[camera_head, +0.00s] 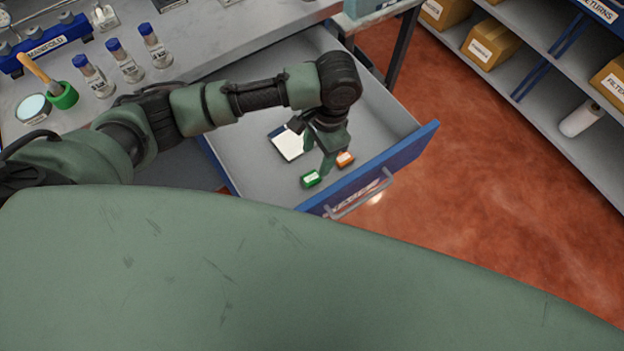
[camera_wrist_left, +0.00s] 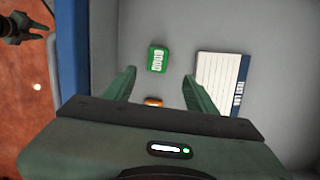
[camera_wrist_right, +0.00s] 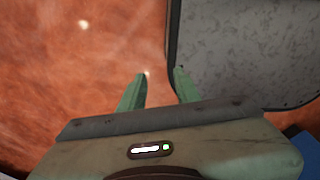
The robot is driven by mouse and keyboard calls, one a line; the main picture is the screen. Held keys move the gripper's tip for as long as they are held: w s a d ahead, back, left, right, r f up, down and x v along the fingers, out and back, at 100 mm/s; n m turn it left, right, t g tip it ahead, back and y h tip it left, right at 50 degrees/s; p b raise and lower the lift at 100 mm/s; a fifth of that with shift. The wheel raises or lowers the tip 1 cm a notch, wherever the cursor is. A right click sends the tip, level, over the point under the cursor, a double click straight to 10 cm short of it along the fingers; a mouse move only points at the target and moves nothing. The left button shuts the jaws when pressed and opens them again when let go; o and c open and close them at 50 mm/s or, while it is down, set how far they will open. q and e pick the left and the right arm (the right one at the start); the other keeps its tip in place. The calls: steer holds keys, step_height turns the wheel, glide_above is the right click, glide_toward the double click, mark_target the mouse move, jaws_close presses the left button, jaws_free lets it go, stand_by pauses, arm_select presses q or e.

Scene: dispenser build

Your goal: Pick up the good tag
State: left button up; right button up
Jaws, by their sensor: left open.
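The good tag is a small green tag (camera_head: 311,179) with a white label, lying on the floor of the open drawer near its front. It also shows in the left wrist view (camera_wrist_left: 157,59), just beyond the fingertips. My left gripper (camera_wrist_left: 159,77) is open and empty above the drawer floor, pointing down. A small orange tag (camera_head: 345,159) lies beside the green one; in the left wrist view the orange tag (camera_wrist_left: 153,101) sits between the fingers, partly hidden by the gripper body. My right gripper (camera_wrist_right: 156,77) is open and empty above the red floor.
A test log pad (camera_wrist_left: 221,82) lies in the drawer beside the tags. The blue drawer front (camera_head: 385,168) and side walls surround them. The bench (camera_head: 210,40) holds several blue-capped vials, a green cup and a blue manifold. Shelves with boxes stand at right.

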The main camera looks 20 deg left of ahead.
mark_target(311, 177)
arm_select(q)
steer(key=shift+s+a+f, duration=0.1)
steer(key=shift+s+f, duration=0.05)
steer(key=shift+f, duration=0.8)
steer(key=f, duration=0.2)
steer(key=s+f+p, duration=0.1)
steer(key=f, duration=0.2)
steer(key=shift+a+f, duration=0.15)
steer(key=shift+a, duration=0.05)
steer(key=shift+s+f, duration=0.1)
steer(key=shift+f, duration=0.25)
arm_select(e)
steer(key=shift+w+a+r, duration=0.1)
steer(key=shift+w+r, duration=0.2)
steer(key=shift+w, duration=0.3)
arm_select(q)
steer(key=shift+c, duration=0.3)
jaws_close()
steer(key=shift+r, duration=0.1)
